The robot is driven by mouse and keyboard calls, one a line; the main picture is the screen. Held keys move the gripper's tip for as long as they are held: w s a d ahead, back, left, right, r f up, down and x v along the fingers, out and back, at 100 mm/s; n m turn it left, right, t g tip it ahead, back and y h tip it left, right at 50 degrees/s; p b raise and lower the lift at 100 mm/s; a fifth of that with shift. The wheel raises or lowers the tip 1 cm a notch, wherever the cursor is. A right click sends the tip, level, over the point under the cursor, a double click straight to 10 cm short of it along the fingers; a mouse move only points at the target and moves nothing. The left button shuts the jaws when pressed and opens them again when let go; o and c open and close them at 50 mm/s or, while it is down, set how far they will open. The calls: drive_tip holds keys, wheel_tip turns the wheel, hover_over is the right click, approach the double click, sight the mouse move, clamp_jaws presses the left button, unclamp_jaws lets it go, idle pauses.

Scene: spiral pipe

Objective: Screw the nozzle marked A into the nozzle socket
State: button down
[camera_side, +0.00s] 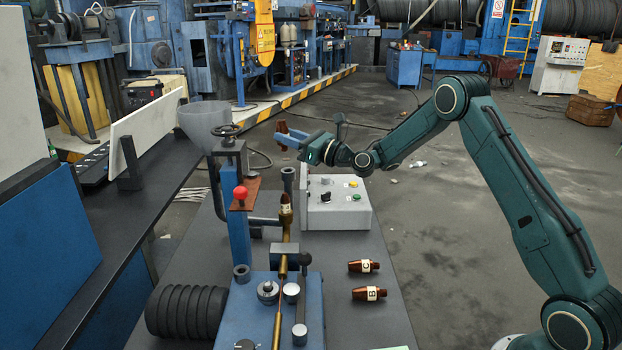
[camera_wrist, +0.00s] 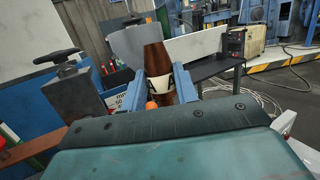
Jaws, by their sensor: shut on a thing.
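My gripper (camera_side: 287,139) is raised in the side view, above and behind the grey control box. It is shut on a copper-brown nozzle (camera_side: 282,126). In the wrist view, the blue fingers (camera_wrist: 158,90) grip the nozzle (camera_wrist: 154,56) upright around its pale band; no letter is readable there. Nozzles C (camera_side: 362,266) and B (camera_side: 371,293) lie on the grey table, so the held one is likely A. A brass fitting (camera_side: 286,218) with a dark brown tip stands on the blue fixture, lower than my gripper; I cannot tell whether it is the nozzle socket.
A blue post with a handwheel (camera_side: 226,131) and red knob (camera_side: 240,193) stands left of the brass fitting. A grey funnel (camera_side: 203,120) is behind it. The control box (camera_side: 335,208) stands to the right. Black coiled hose (camera_side: 186,311) lies front left.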

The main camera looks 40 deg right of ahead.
drive_tip(key=shift+s+d+r+m+t+h, duration=0.1)
drive_tip(key=shift+d+r+m+t+h, duration=0.45)
drive_tip(key=shift+t+h, duration=0.35)
drive_tip(key=shift+f, duration=0.1)
drive_tip(key=shift+f, duration=0.1)
drive_tip(key=shift+f, duration=2.75)
drive_tip(key=shift+f, duration=1.4)
drive_tip(key=c, duration=1)
unclamp_jaws()
drive_tip(key=shift+r, duration=0.15)
wheel_tip(320, 180, up, 20)
